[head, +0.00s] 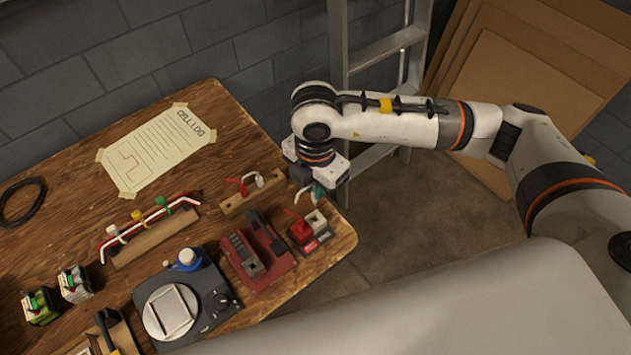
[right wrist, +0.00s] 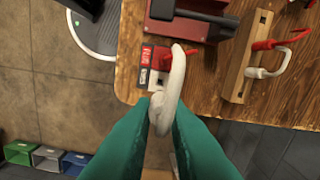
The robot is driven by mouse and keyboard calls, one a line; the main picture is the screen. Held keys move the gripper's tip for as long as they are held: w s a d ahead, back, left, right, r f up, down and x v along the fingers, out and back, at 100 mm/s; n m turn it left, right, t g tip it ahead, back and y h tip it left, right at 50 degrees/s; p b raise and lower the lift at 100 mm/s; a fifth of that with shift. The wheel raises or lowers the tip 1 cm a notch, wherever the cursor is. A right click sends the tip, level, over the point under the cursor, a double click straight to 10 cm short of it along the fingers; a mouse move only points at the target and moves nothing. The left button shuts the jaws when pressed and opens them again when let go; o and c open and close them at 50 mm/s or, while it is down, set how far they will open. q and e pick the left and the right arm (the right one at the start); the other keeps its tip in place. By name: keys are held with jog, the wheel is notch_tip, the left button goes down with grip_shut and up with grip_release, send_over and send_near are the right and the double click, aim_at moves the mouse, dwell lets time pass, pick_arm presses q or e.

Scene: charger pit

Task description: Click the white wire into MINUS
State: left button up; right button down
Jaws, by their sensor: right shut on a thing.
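The white wire (right wrist: 175,80) shows in the right wrist view as a thick curved white piece between my green fingertips. My right gripper (right wrist: 166,115) is shut on it; in the head view this gripper (head: 316,193) is over the bench's right corner. Under the wire is a small terminal unit with a red block (right wrist: 161,57) and a white block (right wrist: 150,78). In the head view the red block (head: 299,229) has a red wire at it and the white block (head: 315,220) is beside it. The wire partly covers the unit, and I cannot tell whether it touches the white block.
A wooden rack (head: 238,204) holding a red and a white lead stands behind the terminal unit. A dark red device (head: 262,265) is to its left, then a grey scale-like device (head: 205,317). The bench (head: 345,237) ends close to the right of the unit.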

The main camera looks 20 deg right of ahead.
aim_at(315, 205)
jog(key=shift+f+b, duration=1.95)
jog(key=shift+f, duration=1.2)
jog(key=shift+f+b, duration=1.3)
jog(key=shift+f, duration=0.1)
jog(key=c, duration=2)
grip_release()
grip_shut()
jog(key=shift+f, duration=0.15)
jog(key=o, duration=0.7)
grip_release()
jog(key=shift+c, duration=0.2)
